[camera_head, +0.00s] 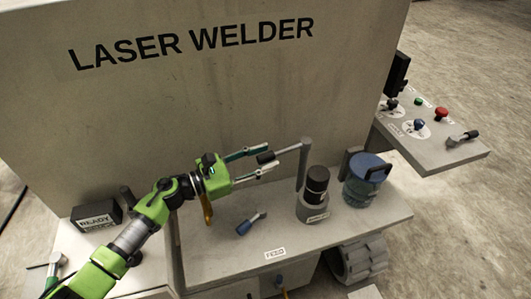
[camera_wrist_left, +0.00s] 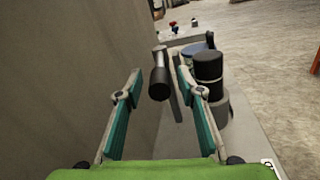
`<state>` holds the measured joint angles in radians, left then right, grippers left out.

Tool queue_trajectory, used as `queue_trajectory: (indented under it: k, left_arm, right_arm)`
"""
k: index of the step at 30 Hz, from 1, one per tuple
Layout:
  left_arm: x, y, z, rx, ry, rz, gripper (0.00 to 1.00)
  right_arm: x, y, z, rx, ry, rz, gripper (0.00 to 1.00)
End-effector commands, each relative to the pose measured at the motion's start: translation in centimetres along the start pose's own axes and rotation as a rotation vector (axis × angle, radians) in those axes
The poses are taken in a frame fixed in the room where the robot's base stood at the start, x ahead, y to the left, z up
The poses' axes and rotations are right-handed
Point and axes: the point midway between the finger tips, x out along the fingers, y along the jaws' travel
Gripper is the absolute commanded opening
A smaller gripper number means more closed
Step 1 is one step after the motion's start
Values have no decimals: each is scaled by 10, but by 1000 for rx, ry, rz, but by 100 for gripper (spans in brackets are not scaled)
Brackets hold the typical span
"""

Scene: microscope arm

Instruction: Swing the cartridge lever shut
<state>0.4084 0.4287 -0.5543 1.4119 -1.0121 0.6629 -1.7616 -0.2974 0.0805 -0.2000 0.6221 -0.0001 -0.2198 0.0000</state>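A grey lever (camera_head: 287,149) reaches left from an upright post (camera_head: 304,168) and ends in a black grip (camera_head: 266,157). My left gripper (camera_head: 269,158) is open, with its fingers on either side of the black grip. In the left wrist view the grip (camera_wrist_left: 159,84) lies between the two open fingertips (camera_wrist_left: 160,74), with gaps to both. A black-topped cylinder (camera_head: 317,180) on a grey base stands right of the post. No label names the lever as the cartridge one. My right gripper is not seen.
The machine's tall panel (camera_head: 170,100) stands close behind the lever. A blue-topped pot (camera_head: 366,178) and a small blue-handled lever (camera_head: 252,223) stand on the shelf (camera_head: 225,255). A console (camera_head: 440,145) with knobs is at the right. A READY box (camera_head: 97,215) is at the left.

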Motion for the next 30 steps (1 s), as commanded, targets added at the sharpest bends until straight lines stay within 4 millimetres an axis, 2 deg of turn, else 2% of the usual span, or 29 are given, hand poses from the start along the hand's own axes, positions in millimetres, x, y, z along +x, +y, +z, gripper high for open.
queue_trajectory:
  k: [4,12,16,17,24,30]
  left_arm:
    - [8,0,1,1,0,1,35]
    - [9,0,0,1,0,0,35]
    - [9,0,0,1,0,0,1]
    - [9,0,0,1,0,0,0]
    - [9,-1,1,0,1,6,0]
    - [9,-10,4,-2,12,61,0]
  right_arm:
    - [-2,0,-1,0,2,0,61]
    - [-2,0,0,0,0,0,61]
    - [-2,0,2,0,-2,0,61]
    - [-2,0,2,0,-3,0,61]
    - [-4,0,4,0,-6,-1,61]
    - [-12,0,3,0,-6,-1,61]
